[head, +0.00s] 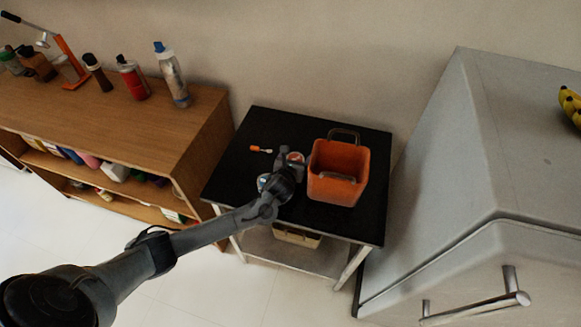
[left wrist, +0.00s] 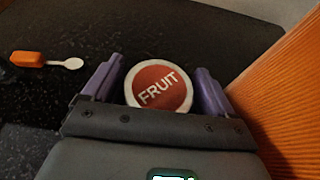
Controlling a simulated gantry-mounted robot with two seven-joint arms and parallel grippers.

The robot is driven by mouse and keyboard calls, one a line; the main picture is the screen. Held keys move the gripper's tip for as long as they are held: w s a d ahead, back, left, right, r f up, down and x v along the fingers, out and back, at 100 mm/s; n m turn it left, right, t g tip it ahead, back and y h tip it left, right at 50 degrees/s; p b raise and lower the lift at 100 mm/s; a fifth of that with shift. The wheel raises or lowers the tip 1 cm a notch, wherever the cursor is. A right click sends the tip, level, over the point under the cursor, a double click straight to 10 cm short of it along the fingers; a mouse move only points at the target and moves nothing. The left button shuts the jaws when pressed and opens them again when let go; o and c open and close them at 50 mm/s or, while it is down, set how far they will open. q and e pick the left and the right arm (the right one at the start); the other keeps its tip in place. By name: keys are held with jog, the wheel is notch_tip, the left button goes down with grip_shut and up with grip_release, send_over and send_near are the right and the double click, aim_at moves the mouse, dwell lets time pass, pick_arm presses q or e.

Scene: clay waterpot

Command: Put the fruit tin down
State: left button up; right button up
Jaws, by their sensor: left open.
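The fruit tin, a round tin with a red and white lid lettered FRUIT, shows in the left wrist view (left wrist: 160,90) and partly in the head view (head: 296,158). It appears to stand upright on the black table top (head: 365,145), just left of the orange bin. My left gripper (left wrist: 158,72) is open, with one purple finger on each side of the tin. Whether the fingers touch it I cannot tell. In the head view my left gripper (head: 283,166) hides part of the tin. My right gripper is not in view.
An orange bin (head: 330,188) stands close to the right of my left gripper. An orange-handled spoon (head: 260,149) lies to the left. A wooden shelf (head: 120,110) with bottles stands at the left, and a fridge (head: 450,180) at the right. The table's back left is clear.

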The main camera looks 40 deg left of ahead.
pick_arm(q)
jog(key=p+v, duration=0.2)
jog(key=v, duration=0.8)
jog(key=shift+w+p, duration=0.1)
jog(key=shift+p, duration=0.25)
jog(key=shift+o, duration=1.3)
jog(key=shift+s+d+r, duration=0.15)
jog(key=shift+s+r, duration=0.15)
jog(key=shift+s, duration=0.3)
